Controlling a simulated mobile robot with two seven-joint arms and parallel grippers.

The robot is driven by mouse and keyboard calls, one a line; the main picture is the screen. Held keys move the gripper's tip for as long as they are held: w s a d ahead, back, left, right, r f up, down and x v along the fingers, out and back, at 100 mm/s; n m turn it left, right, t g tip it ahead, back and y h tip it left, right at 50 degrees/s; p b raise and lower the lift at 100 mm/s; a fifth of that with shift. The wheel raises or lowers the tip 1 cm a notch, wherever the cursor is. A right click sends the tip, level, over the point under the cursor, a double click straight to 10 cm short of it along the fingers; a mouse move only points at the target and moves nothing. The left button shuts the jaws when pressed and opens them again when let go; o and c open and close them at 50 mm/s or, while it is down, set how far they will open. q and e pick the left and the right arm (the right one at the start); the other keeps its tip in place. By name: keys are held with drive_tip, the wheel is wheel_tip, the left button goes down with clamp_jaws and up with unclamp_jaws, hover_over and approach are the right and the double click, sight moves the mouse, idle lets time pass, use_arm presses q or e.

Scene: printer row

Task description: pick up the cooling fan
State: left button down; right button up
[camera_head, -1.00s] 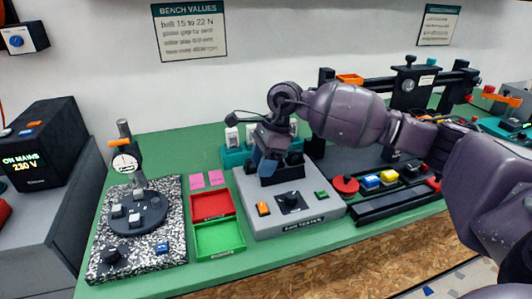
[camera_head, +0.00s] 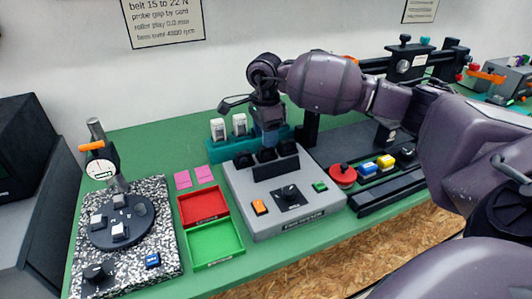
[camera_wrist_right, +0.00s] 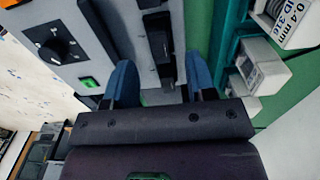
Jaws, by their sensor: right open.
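The grey fan tester box (camera_head: 268,215) stands in the middle of the green bench, with a black dial, an orange switch and a green button. Several small black blocks (camera_head: 287,147) sit along its back edge behind a black holder (camera_head: 276,168). I cannot tell for sure which is the cooling fan. My right gripper (camera_head: 267,136) points down at the tester's back edge, just above the blocks. In the wrist view its blue fingers (camera_wrist_right: 162,82) are apart, with the tester's black parts (camera_wrist_right: 158,45) beyond and between them. I see nothing held. My left gripper is not in view.
A teal rack (camera_head: 228,149) with white boxes stands close behind the tester. Red (camera_head: 203,206) and green (camera_head: 215,243) trays and a speckled plate (camera_head: 160,240) with a gauge lie left. A black rig (camera_head: 385,190) with a red knob stands right.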

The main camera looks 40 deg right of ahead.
sight(266, 153)
wheel_tip(266, 153, down, 5)
drive_tip(key=shift+d+r, duration=0.1)
drive_tip(key=shift+d, duration=0.05)
clamp_jaws()
idle(0.4)
